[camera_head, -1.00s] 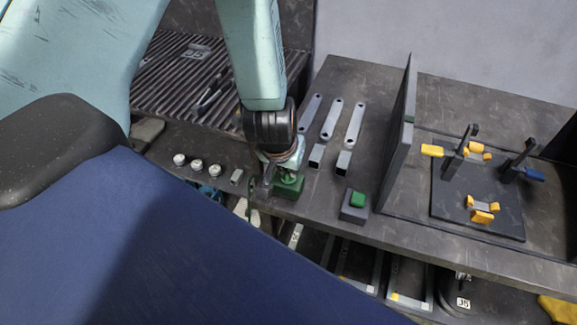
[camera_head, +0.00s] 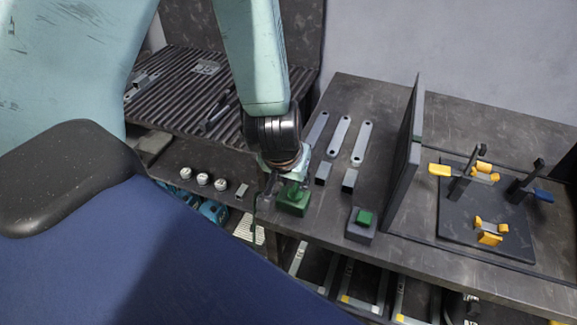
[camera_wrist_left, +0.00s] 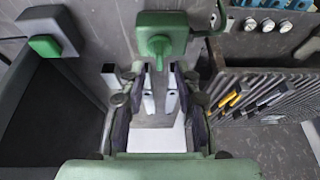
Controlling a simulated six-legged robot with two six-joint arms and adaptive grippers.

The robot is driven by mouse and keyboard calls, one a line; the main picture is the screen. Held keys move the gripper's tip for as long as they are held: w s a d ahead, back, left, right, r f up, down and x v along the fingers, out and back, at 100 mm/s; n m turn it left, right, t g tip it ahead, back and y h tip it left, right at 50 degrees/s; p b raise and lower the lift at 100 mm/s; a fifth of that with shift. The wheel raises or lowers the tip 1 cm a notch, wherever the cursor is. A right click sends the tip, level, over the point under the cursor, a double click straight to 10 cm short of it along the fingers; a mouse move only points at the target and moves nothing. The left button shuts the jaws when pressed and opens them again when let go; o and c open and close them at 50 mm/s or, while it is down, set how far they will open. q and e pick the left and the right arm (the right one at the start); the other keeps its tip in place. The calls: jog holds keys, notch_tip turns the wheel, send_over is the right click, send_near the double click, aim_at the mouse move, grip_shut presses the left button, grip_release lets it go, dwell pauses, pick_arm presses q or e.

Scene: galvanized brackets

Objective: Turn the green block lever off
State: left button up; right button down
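A green block (camera_head: 293,201) stands on the grey bench, near its front edge. It also shows at the top of the left wrist view (camera_wrist_left: 178,22), with a green lever (camera_wrist_left: 158,46) on it. My left gripper (camera_head: 284,184) points down over the block in the head view and partly hides the lever. In the left wrist view its two fingers (camera_wrist_left: 159,72) are apart with nothing between them, and the lever lies just beyond the tips. I cannot tell if a finger touches it. My right gripper is not in view.
A grey box with a green top (camera_head: 360,225) stands right of the block, before an upright dark panel (camera_head: 405,165). Flat metal bars (camera_head: 339,136) lie behind. Round metal parts (camera_head: 203,179) stand left. A fixture plate with yellow-handled clamps (camera_head: 462,220) is beyond the panel.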

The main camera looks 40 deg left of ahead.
pick_arm(q)
jog(key=v, duration=0.8)
jog(key=shift+s+r, duration=0.15)
jog(key=shift+r, duration=0.1)
